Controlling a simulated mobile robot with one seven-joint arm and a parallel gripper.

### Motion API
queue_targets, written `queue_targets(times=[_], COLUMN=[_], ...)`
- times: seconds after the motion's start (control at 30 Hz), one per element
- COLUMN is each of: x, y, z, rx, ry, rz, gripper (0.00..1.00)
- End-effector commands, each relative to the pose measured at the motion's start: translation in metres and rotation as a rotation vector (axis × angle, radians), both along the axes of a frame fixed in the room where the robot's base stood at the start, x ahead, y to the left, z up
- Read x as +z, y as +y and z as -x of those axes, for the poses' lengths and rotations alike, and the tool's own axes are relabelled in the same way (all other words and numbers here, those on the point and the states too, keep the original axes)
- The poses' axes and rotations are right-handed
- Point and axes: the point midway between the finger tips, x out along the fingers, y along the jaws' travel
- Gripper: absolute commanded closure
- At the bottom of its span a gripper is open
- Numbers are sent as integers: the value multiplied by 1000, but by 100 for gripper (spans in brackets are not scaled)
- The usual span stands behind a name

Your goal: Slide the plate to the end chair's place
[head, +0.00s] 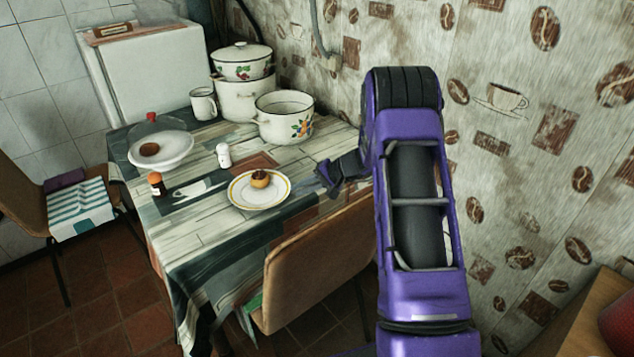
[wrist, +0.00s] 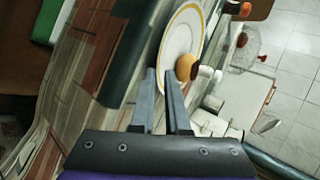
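The white plate with a yellow rim (head: 240,199) lies on the table, right of the middle, with a small brown-topped cake (head: 260,179) on it. The plate (wrist: 178,36) and cake (wrist: 185,68) also show in the wrist view, just beyond the fingertips. My gripper (head: 322,176) is low over the table, right of the plate and apart from it in the head view. In the wrist view, its fingers (wrist: 159,73) are parted with nothing seen held between them. One brown chair (head: 318,258) stands at the table's near side; another (head: 28,196), with a striped cloth (head: 80,211), stands at the left.
A white dish under a clear dome (head: 160,147) is farther left. Enamel pots (head: 285,118) and a mug (head: 203,104) stand behind. The front left of the table (head: 205,240) is clear.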

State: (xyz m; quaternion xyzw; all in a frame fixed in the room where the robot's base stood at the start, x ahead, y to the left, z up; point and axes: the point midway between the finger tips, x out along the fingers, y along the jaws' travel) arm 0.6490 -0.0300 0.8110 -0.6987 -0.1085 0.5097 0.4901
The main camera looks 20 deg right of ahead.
Motion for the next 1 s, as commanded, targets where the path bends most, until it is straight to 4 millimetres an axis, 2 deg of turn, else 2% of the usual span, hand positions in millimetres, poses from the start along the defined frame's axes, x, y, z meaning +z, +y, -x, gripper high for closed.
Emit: queue_targets(times=[0.1,0.3,0.7,0.77,0.8,1.0], x=[-14,-25,-28,-28,-28,-28], y=[14,27,30,30,30,30], z=[-9,-19,-21,-21,-21,-21], rx=[2,0,-1,-1,-1,-1], ry=[1,1,0,0,0,0], rz=[1,1,0,0,0,0], gripper=[87,87,87,98,100,100])
